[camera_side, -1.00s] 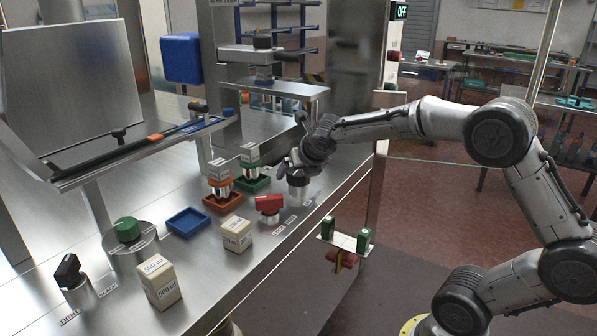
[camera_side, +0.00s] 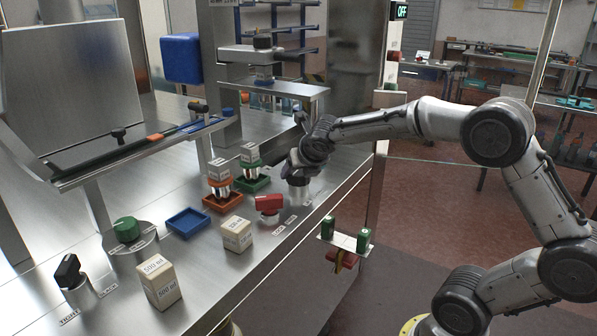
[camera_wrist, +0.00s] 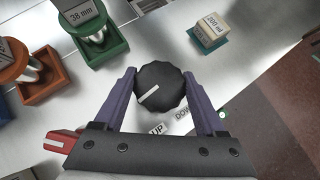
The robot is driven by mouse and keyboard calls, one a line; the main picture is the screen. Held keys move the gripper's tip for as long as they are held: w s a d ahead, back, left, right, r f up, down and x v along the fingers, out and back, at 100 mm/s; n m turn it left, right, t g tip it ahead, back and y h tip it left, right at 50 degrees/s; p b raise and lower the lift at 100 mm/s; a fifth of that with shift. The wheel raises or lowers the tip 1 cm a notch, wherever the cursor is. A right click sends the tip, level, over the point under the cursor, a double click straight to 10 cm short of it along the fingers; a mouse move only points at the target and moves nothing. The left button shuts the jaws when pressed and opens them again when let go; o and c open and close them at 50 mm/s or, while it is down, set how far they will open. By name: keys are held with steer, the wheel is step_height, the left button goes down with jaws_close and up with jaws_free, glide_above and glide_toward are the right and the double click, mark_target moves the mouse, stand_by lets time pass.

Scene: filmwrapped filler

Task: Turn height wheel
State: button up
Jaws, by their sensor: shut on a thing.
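The height wheel is a black scalloped knob (camera_wrist: 160,89) with a white pointer line, seen from above in the wrist view. The line points to the lower left, toward the "UP" label (camera_wrist: 157,129); a "DOWN" label (camera_wrist: 183,116) lies to its right. My gripper (camera_wrist: 160,92) has its two purple fingers on the left and right sides of the knob, shut on it. In the side view my gripper (camera_side: 298,163) comes down over the wheel's pale cylindrical base (camera_side: 299,192), and the knob itself is hidden there.
A red-handled switch (camera_side: 268,204) stands close to the wheel. Orange (camera_side: 222,203) and green (camera_side: 252,184) trays with labelled blocks, a blue tray (camera_side: 188,222) and pale boxes (camera_side: 236,234) stand nearby. The bench's front edge is close. A green knob (camera_side: 126,229) is farther left.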

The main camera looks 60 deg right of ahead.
steer(key=m+g+h, duration=0.1)
steer(key=m, duration=0.1)
steer(key=m+g+h, duration=0.1)
steer(key=m+g, duration=0.1)
steer(key=m, duration=0.1)
steer(key=shift+w+m+h, duration=0.1)
steer(key=shift+m+h, duration=0.2)
steer(key=m+g, duration=0.5)
steer(key=m, duration=0.1)
steer(key=shift+h, duration=0.4)
steer(key=m+g, duration=0.2)
steer(key=m, duration=0.1)
steer(key=m+g+y, duration=0.1)
steer(key=m+g, duration=0.1)
steer(key=shift+m+y, duration=0.3)
steer(key=shift+m, duration=0.1)
steer(key=m+g+y, duration=0.1)
steer(key=m, duration=0.1)
steer(key=m+g+y, duration=0.2)
steer(key=m, duration=0.1)
steer(key=shift+m, duration=0.3)
steer(key=shift+m+y, duration=0.3)
steer(key=shift+y, duration=0.1)
steer(key=o, duration=1.3)
